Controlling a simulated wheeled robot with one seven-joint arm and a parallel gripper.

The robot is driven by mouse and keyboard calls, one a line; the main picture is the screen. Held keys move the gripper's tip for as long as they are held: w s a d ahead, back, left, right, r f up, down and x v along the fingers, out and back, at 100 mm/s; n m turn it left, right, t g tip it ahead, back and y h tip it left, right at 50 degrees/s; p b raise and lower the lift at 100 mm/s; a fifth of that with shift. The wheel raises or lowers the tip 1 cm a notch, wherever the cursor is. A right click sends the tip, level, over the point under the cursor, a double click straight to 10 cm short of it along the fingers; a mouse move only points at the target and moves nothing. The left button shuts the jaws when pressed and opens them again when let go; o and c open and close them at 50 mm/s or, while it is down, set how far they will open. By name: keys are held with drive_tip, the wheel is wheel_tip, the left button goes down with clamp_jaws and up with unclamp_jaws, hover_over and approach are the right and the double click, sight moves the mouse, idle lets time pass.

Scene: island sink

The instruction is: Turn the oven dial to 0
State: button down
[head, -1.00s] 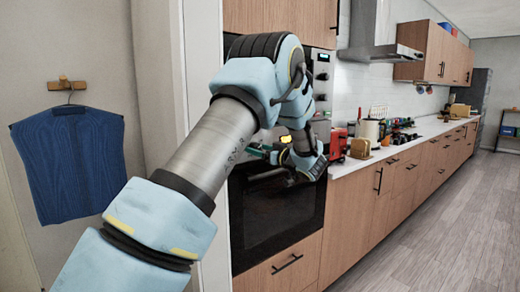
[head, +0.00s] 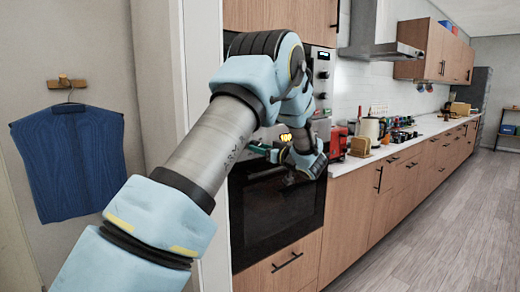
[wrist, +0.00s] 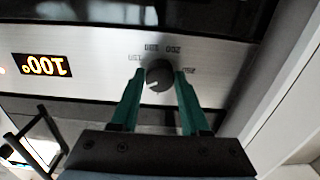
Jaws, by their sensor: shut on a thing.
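The oven dial (wrist: 158,78) is a dark round knob with a light mark, on the oven's metal control panel in the wrist view. Numbers are printed around it, such as 200 and 150, upside down in this view. My gripper (wrist: 160,88) has its two green fingers on either side of the dial, shut on it. A lit display (wrist: 42,66) reads 100°, upside down in the wrist view; it also shows in the head view (head: 285,138). In the head view my arm hides the dial, and my gripper is at the oven (head: 280,215) front.
A grey side wall (wrist: 275,80) stands close to the right of the dial. The counter (head: 370,160) to the right holds several items. The floor (head: 440,220) is clear.

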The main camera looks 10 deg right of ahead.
drive_tip(key=shift+f+n+b, duration=0.15)
drive_tip(key=shift+n+b, duration=0.15)
drive_tip(key=shift+b, duration=0.25)
drive_tip(key=n+b, duration=0.1)
drive_tip(key=b, duration=0.2)
drive_tip(key=shift+f+n, duration=0.2)
drive_tip(key=shift+n, duration=0.2)
drive_tip(key=n+b, duration=0.3)
drive_tip(key=b, duration=0.2)
drive_tip(key=shift+n, duration=0.3)
drive_tip(key=n+b, duration=0.3)
drive_tip(key=b, duration=0.1)
drive_tip(key=shift+r, duration=0.1)
drive_tip(key=n+b, duration=0.3)
drive_tip(key=shift+d+r, duration=0.1)
drive_tip(key=shift+r, duration=0.2)
drive_tip(key=shift+c, duration=2)
unclamp_jaws()
